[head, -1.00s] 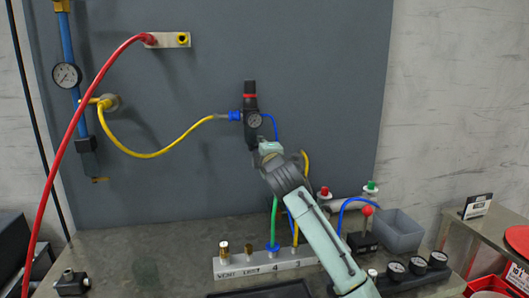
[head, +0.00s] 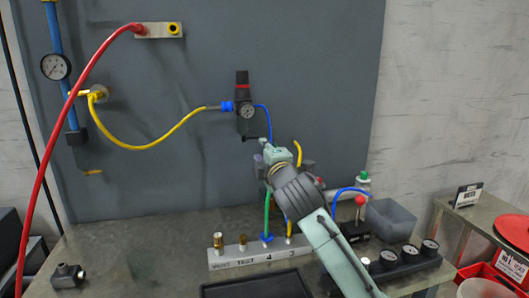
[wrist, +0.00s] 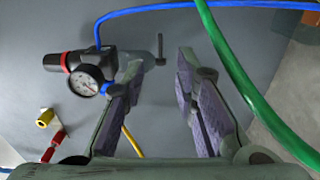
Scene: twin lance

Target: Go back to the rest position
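My gripper (head: 275,153) is raised in front of the grey panel (head: 330,70), just below and to the right of the black regulator (head: 245,110). In the wrist view my gripper (wrist: 165,75) has its two fingers spread apart, with nothing between them. The regulator with its round gauge (wrist: 87,80) shows beyond the left finger. My arm hides part of the manifold block and the hoses behind it.
A green hose (wrist: 235,75) passes close to the right finger in the wrist view. A blue hose (head: 268,122) and a yellow hose (head: 150,147) join the regulator. The manifold block (head: 233,260), a grey bin (head: 392,222) and several gauges (head: 409,253) stand on the bench.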

